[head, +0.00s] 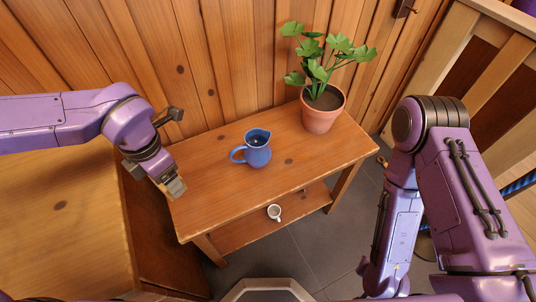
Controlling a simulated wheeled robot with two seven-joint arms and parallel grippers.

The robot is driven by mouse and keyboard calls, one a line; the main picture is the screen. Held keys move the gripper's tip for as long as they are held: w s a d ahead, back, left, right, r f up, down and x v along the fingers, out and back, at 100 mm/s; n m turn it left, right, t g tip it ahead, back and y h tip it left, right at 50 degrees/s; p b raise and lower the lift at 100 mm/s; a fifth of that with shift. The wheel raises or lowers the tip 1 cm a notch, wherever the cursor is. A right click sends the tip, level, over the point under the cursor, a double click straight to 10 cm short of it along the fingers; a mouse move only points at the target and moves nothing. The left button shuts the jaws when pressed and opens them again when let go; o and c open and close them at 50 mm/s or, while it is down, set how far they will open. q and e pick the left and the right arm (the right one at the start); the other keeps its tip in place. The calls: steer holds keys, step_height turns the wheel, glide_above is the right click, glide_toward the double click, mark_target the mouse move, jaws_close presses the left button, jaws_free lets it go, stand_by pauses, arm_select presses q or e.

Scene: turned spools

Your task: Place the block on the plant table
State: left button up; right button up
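The plant table (215,205) is a small wooden table against the plank wall, with a lower shelf. A potted green plant (321,108) stands at its far right end, and a blue pitcher (257,150) stands near its middle. My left gripper (175,187) points down at the table's left end. A small grey-tan shape shows at its tip. I cannot tell whether that is the block or the fingers themselves. No block can be clearly made out elsewhere. My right arm hangs down at the right, and its gripper is not visible.
A white cup (274,212) sits on the lower shelf (250,228). A larger wooden surface (60,215) lies at the left, close beside the table. A wooden railing (455,60) stands at the right. The tabletop's front left part is bare.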

arm_select(q)
steer(key=s+f+n+b, duration=0.2)
steer(key=s+n, duration=0.2)
steer(key=n, duration=0.5)
steer(key=w+f, duration=0.3)
steer(key=w, duration=0.1)
steer(key=w+f, duration=0.3)
steer(key=w, duration=0.1)
steer(key=w+a+f+b, duration=0.1)
steer(key=w+f, duration=0.2)
steer(key=w, duration=0.2)
steer(key=shift+w+f, duration=0.1)
steer(key=shift+f, duration=0.05)
steer(key=shift+w+f, duration=0.5)
steer(key=shift+f, duration=0.1)
step_height(320, 180, down, 3)
steer(key=shift+r+b, duration=0.1)
steer(key=shift+b, duration=0.2)
arm_select(e)
step_height(320, 180, down, 4)
steer(key=shift+f, duration=0.2)
arm_select(q)
steer(key=shift+f, duration=0.2)
